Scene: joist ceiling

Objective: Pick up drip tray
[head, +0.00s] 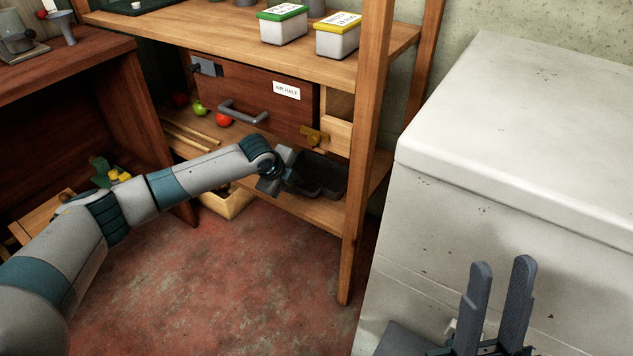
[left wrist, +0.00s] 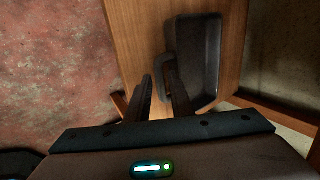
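The drip tray (head: 322,176) is a dark, shallow, rectangular pan lying on the lower wooden shelf, under the drawer. In the left wrist view the drip tray (left wrist: 207,50) shows its raised rim and a dark loop-like handle (left wrist: 168,68) on its left side. My left gripper (head: 282,181) is at the tray's left end. In the left wrist view the fingers of my left gripper (left wrist: 162,88) are apart, around the handle's near end; whether they touch it I cannot tell. My right gripper (head: 500,275) is open and empty in front of the white chest.
The wooden drawer (head: 255,95) with a grey handle sits just above the tray. A wooden post (head: 366,150) stands right of it. The big white chest (head: 510,140) fills the right side. Fruit and sticks lie on the shelf's left part.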

